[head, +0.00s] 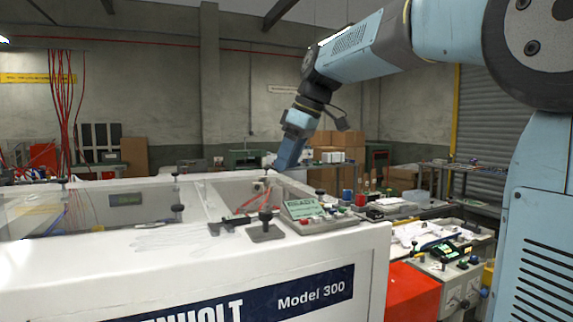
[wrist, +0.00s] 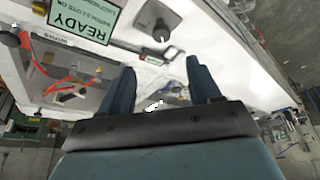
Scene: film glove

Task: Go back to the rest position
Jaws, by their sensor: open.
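My gripper (wrist: 158,90) shows in the wrist view with its two dark blue fingers apart and nothing between them. In the head view my gripper (head: 275,168) hangs from my light blue arm, pointing down at the far side of the white machine (head: 200,285) marked Model 300. I cannot tell from the head view how far above the machine's rim the fingertips are. A green READY sign (head: 303,208) stands on the machine's top right; it also shows in the wrist view (wrist: 82,20).
A black clamp-like fitting (head: 265,228) stands on the machine's top. A black knob (wrist: 160,30) shows near the sign in the wrist view. A cluttered bench (head: 440,255) and a red box (head: 412,292) are at the right. Cardboard boxes (head: 340,143) are stacked behind.

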